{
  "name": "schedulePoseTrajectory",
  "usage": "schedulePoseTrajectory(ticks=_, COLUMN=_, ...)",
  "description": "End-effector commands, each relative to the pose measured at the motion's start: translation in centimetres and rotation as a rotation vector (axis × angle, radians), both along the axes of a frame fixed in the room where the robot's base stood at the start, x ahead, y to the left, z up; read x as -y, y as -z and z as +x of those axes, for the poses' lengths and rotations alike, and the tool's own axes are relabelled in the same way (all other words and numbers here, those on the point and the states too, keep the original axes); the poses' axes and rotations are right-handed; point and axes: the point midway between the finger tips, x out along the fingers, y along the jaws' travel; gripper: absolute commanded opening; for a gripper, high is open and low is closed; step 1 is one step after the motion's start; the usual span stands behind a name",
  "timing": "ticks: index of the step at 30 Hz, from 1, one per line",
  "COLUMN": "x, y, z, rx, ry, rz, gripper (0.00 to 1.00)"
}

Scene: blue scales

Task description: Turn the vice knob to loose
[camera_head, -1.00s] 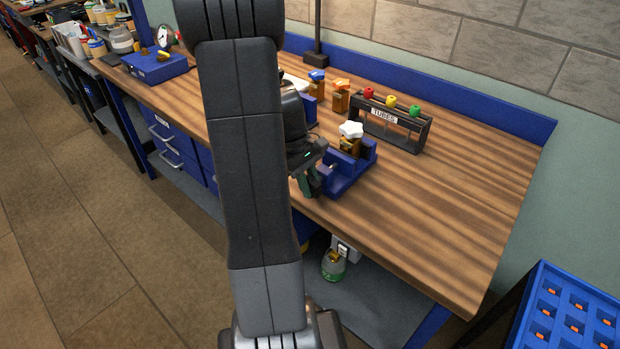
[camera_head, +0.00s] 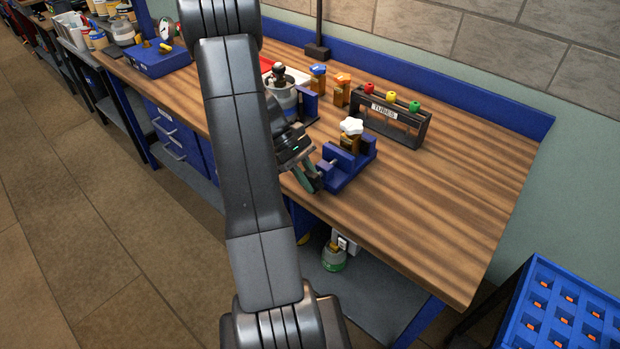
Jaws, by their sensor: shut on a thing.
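The blue vice (camera_head: 350,172) stands near the front edge of the wooden bench. A brown bottle with a white star-shaped cap (camera_head: 351,128) stands upright between its jaws. My gripper (camera_head: 312,184) is at the vice's left front side, with its greenish fingers shut on the vice knob. The knob itself is hidden by the fingers, so I cannot see how far it is turned.
A black rack marked TUBES (camera_head: 392,120) with coloured caps stands behind the vice. Bottles with blue (camera_head: 317,78) and orange (camera_head: 342,88) caps are nearby. The bench's right side is clear. A blue crate (camera_head: 565,312) stands at lower right.

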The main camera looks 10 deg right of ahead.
Motion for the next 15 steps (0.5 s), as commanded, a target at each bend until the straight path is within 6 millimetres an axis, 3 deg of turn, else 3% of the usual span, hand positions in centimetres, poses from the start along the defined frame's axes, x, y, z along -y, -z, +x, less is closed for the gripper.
schedulePoseTrajectory(ticks=7, x=0.01, y=-0.03, z=0.02, rx=0.000, ry=-0.001, rz=-0.001, gripper=0.00)
schedulePoseTrajectory(ticks=8, x=0.01, y=-0.04, z=0.02, rx=0.000, ry=-0.001, rz=-0.001, gripper=0.26)
schedulePoseTrajectory(ticks=15, x=0.01, y=-0.01, z=0.01, rx=0.000, ry=0.000, rz=0.000, gripper=0.29)
